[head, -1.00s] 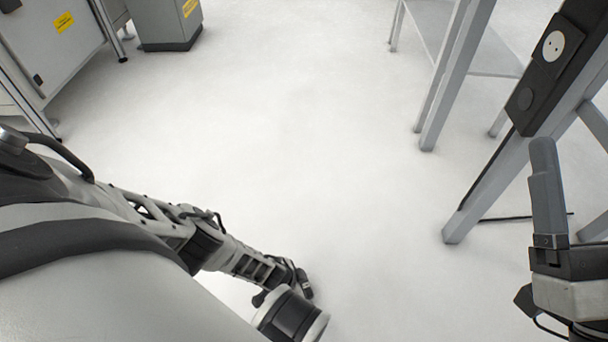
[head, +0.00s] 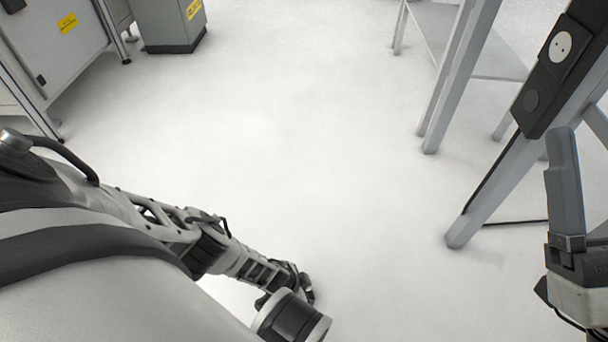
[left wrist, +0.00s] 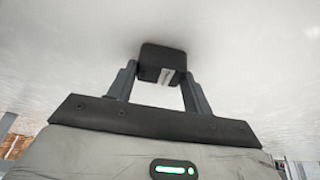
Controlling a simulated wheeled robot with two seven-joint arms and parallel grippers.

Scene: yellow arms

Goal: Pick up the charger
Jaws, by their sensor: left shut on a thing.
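In the left wrist view, the charger (left wrist: 160,57) is a small dark box with a pale label on its near face. My left gripper (left wrist: 160,83) is shut on it, with one grey finger against each side. Only pale floor shows behind the charger. In the head view my left arm comes in from the left and its end is low near the middle, where gripper and charger are too small to tell apart. My right gripper (head: 563,135) points up at the right edge; one grey finger shows, so its opening is unclear.
A black socket strip (head: 548,75) with a round white socket is fixed to a slanted grey post (head: 490,190) at the right, close to my right gripper. A grey table frame (head: 455,75) stands behind. Grey cabinets (head: 172,25) stand at the upper left. The middle floor is clear.

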